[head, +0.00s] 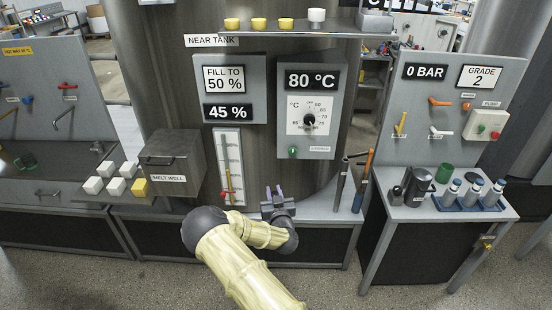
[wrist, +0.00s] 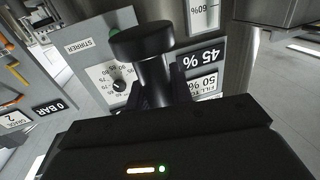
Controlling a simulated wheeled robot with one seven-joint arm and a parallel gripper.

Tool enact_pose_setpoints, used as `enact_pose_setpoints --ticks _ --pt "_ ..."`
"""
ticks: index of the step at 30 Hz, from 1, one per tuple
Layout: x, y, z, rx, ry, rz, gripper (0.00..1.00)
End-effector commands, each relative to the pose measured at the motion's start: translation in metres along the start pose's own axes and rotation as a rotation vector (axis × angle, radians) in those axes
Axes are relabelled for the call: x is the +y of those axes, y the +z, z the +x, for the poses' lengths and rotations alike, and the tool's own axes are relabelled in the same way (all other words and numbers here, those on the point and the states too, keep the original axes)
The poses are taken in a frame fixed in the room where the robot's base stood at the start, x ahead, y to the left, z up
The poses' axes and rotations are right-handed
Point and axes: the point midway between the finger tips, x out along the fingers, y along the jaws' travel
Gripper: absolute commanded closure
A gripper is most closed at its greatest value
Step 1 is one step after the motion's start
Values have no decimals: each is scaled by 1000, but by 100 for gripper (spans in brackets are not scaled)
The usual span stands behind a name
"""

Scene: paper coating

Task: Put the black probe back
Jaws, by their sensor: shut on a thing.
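My gripper (wrist: 165,88) is shut on a black object, the black probe (wrist: 142,42), with a wide round head on a thick stem. It fills the middle of the wrist view, and its lower part is hidden by the gripper body. In the head view my gripper (head: 274,193) is in front of the tank, below the 80 °C panel; the probe cannot be made out clearly there.
The tank front has a level gauge (head: 229,165) and a melt well box (head: 172,165). White and yellow blocks (head: 117,186) lie at left. A side table (head: 420,212) at right holds a black jug (head: 418,187), a green cup (head: 444,173) and several bottles.

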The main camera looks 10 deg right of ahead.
Motion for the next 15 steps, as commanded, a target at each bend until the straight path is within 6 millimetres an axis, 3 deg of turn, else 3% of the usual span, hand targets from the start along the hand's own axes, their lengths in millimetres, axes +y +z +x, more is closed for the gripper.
enact_pose_setpoints --ticks 1,6,12,15 --pt "1 22 -19 -9 2 -4 100" --pt "6 64 -82 -10 1 -5 100" --pt "12 84 -144 -5 -19 -3 100" --pt "12 85 -157 -1 -29 0 100"
